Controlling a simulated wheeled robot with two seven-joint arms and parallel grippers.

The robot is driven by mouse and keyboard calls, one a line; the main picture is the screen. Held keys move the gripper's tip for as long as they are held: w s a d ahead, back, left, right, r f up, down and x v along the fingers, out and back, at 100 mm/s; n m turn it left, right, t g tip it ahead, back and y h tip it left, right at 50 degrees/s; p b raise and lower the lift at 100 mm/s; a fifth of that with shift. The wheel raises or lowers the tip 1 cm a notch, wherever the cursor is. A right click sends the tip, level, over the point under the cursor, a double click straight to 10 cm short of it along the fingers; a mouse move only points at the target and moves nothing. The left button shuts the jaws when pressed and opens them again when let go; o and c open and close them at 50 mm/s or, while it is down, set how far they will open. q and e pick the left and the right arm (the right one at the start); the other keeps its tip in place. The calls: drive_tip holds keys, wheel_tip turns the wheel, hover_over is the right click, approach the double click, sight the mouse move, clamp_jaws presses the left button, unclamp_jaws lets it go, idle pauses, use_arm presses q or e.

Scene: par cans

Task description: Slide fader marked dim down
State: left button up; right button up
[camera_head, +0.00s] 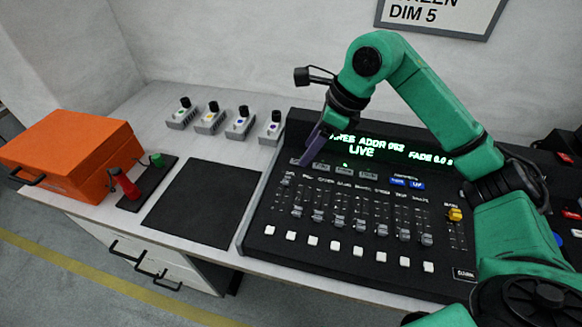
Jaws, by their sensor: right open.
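A black lighting console (292,262) lies on the table with a row of faders. The leftmost fader (285,182) has its cap near the top of its slot. The other grey fader caps, such as this one (340,221), sit lower. The fader labels are too small to read surely, so I cannot confirm which is marked dim. My right gripper (307,160) is open, pointing down over the console's upper left, close above the upper buttons and the leftmost fader. Whether it touches anything is unclear. My left gripper is out of view.
A green display (365,150) runs along the console's back. A yellow-capped fader (454,214) is at its right. A black mat (203,205), an orange case (70,150) and a red-and-green handled stand (130,183) lie left. Several small switch boxes (210,120) stand behind.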

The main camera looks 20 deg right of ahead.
approach(287, 179)
drive_tip(key=shift+a+f, duration=0.25)
drive_tip(key=shift+f, duration=0.4)
drive_tip(key=p+x, duration=0.1)
drive_tip(key=x, duration=0.4)
drive_tip(key=shift+w+f, duration=0.25)
drive_tip(key=shift+f, duration=0.05)
drive_tip(key=shift+a+f, duration=0.2)
drive_tip(key=shift+f, duration=0.25)
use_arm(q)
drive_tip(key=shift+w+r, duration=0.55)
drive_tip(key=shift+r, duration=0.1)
use_arm(e)
drive_tip(key=shift+w, duration=0.1)
clamp_jaws()
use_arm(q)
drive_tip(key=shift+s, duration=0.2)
